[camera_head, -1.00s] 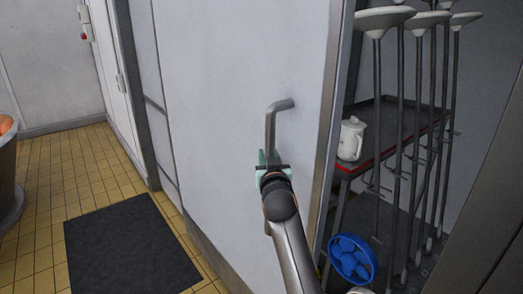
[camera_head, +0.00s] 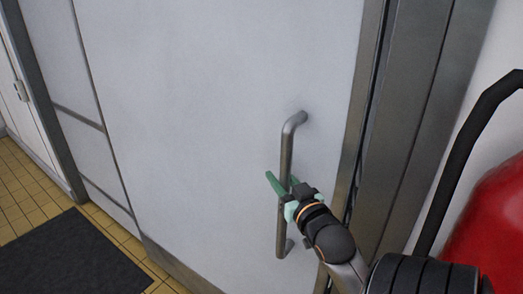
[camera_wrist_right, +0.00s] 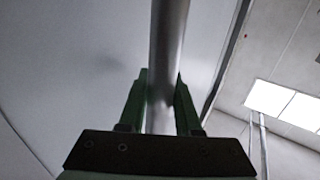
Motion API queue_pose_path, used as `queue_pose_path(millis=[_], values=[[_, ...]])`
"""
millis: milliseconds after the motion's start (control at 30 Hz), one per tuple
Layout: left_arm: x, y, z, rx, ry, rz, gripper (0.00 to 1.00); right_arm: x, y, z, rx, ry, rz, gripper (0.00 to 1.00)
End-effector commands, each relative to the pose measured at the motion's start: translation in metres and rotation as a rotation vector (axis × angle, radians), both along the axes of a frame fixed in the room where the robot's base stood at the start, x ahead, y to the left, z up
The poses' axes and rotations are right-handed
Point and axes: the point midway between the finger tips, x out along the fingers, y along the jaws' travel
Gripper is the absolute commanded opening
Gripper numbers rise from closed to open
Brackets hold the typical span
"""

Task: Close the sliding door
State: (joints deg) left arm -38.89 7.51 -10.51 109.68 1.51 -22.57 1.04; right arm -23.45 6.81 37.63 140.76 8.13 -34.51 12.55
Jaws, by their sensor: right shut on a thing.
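The pale grey sliding door (camera_head: 215,110) fills the middle of the head view. Its metal edge strip is at the frame (camera_head: 405,130) on the right, with a thin dark line between them; I cannot tell whether a small gap is left. The upright metal bar handle (camera_head: 286,155) is on the door near that edge. My right gripper (camera_head: 281,180) has its green fingers either side of the handle's bar and is shut on it. In the right wrist view the bar (camera_wrist_right: 167,50) runs between the two fingers (camera_wrist_right: 160,95). My left gripper is not in view.
A red rounded object (camera_head: 490,225) with a black hose or handle (camera_head: 465,140) stands close at the lower right, near my right arm. A dark mat (camera_head: 70,258) lies on the yellow tiled floor (camera_head: 25,195) at the left.

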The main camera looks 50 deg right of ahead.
Motion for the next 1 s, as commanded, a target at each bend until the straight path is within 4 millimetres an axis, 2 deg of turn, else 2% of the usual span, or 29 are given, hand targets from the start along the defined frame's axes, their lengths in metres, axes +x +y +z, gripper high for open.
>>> queue_pose_path(millis=[33, 200, 567, 600, 700, 1000], values=[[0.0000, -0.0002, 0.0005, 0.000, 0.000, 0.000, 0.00, -0.0068, -0.0039, 0.0052, -0.014, -0.008, -0.011, 0.00], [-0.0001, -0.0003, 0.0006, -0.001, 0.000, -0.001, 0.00, -0.0148, -0.0048, 0.0061, -0.014, -0.012, -0.011, 0.00], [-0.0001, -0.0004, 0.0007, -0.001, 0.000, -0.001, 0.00, -0.0164, -0.0054, 0.0065, -0.015, -0.014, -0.013, 0.00], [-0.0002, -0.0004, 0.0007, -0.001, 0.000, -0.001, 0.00, -0.0164, -0.0054, 0.0064, -0.015, -0.014, -0.013, 0.33], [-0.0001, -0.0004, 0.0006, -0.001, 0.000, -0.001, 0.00, -0.0162, -0.0052, 0.0060, -0.013, -0.012, -0.012, 0.44], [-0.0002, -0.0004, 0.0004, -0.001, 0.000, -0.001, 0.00, -0.0159, -0.0048, 0.0032, -0.007, -0.006, -0.011, 0.44]])
